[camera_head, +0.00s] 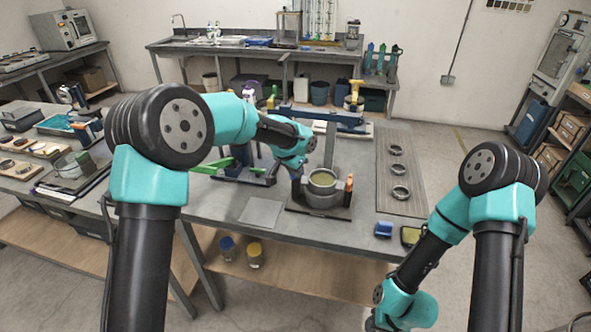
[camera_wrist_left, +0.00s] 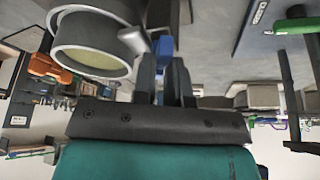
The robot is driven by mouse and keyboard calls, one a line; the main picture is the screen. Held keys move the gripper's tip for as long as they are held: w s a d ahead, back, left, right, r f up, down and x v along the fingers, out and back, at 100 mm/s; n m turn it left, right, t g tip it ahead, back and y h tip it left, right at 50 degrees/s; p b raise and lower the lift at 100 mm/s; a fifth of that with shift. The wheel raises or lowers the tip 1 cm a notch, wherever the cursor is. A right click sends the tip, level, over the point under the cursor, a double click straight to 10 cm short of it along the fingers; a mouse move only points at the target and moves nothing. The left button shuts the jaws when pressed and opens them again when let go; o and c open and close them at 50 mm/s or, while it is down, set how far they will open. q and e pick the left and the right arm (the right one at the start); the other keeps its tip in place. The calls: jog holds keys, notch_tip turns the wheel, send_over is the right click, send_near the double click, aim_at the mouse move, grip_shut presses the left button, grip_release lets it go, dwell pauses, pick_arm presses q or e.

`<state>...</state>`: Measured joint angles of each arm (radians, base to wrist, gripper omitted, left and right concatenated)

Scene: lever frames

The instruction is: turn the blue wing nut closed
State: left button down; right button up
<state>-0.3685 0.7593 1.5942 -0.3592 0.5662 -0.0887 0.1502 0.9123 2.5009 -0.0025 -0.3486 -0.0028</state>
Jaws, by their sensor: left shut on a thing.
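A grey round pot-like fixture (camera_head: 322,188) with a greenish inside stands on a dark base plate on the table. It also shows upside down at the upper left of the left wrist view (camera_wrist_left: 95,45). My left gripper (camera_wrist_left: 164,75) is at the left side of this fixture, with its fingers shut on a small blue part, which I take to be the blue wing nut (camera_wrist_left: 164,46). The fingers hide part of it, so its angle is unclear. In the head view the left arm hides most of this spot. My right arm hangs at the lower right; its gripper is out of the picture.
An orange upright piece (camera_head: 348,190) stands at the right of the fixture. A blue horizontal bar (camera_head: 335,117) stands behind it. A board with several dark rings (camera_head: 400,172) lies to the right, and green-handled gear (camera_head: 222,165) to the left.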

pick_arm(q)
jog(key=m+g, duration=0.1)
jog(key=m, duration=0.2)
jog(key=m+g+h, duration=0.1)
jog(key=m, duration=0.2)
jog(key=shift+w+a, duration=0.1)
jog(key=shift+w, duration=0.1)
jog(key=m+g, duration=0.1)
jog(key=m, duration=0.2)
jog(key=m+g, duration=0.1)
jog(key=m, duration=0.2)
jog(key=shift+w+h, duration=0.2)
jog(key=shift+h, duration=0.1)
jog(key=shift+m+g, duration=0.3)
jog(key=c, duration=1.2)
grip_release()
jog(key=shift+o, duration=0.2)
jog(key=shift+r, duration=0.1)
jog(key=v, duration=1.7)
jog(key=shift+r, duration=0.15)
jog(key=shift+a, duration=0.1)
